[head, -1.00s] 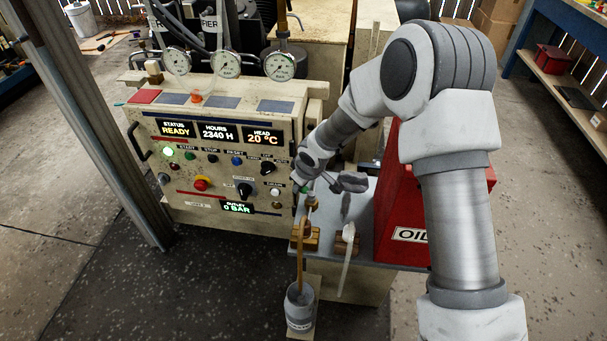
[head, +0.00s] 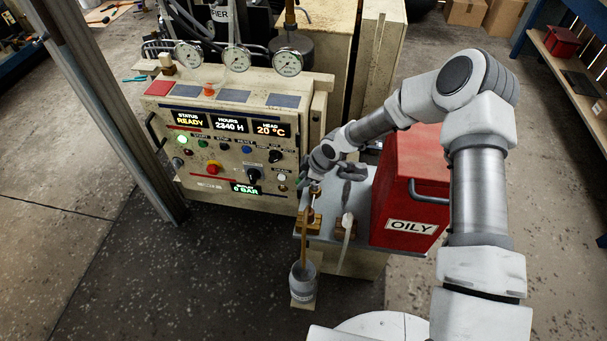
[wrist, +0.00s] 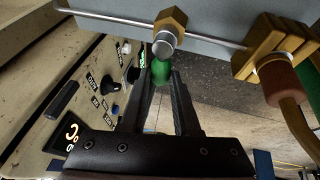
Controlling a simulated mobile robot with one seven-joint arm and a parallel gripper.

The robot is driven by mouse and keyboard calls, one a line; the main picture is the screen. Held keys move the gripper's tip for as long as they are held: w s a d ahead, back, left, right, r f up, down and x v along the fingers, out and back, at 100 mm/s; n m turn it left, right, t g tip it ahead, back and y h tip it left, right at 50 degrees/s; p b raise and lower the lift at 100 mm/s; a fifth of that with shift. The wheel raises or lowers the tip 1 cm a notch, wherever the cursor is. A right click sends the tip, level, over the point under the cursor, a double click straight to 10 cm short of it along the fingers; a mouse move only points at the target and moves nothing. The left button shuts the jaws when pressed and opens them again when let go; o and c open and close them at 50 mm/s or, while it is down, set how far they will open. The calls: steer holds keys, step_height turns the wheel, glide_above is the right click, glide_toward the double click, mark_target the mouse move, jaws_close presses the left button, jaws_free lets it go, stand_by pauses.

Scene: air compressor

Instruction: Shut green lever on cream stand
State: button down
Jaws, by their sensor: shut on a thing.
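The green lever (wrist: 161,72) sits between the fingertips of my gripper (wrist: 161,80) in the wrist view, beside a brass fitting (wrist: 172,22) with a round metal end. My gripper is shut on it. In the head view my gripper (head: 312,178) is at the left edge of the stand's grey top, close to the control panel; the lever is too small and covered to make out there. The cream stand (head: 352,262) shows its body below the grey top.
A red bin labelled OILY (head: 405,200) stands on the right of the grey top. The control panel (head: 225,165) is close on the left. A brass block with a hose (wrist: 275,52) is right of the lever. A grey pot (head: 303,285) stands in front.

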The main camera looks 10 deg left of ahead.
stand_by(0.4)
steer(key=c, duration=0.7)
jaws_free()
steer(key=shift+o, duration=0.2)
steer(key=p+v, duration=0.3)
steer(key=v, duration=1.4)
steer(key=shift+d+r, duration=0.2)
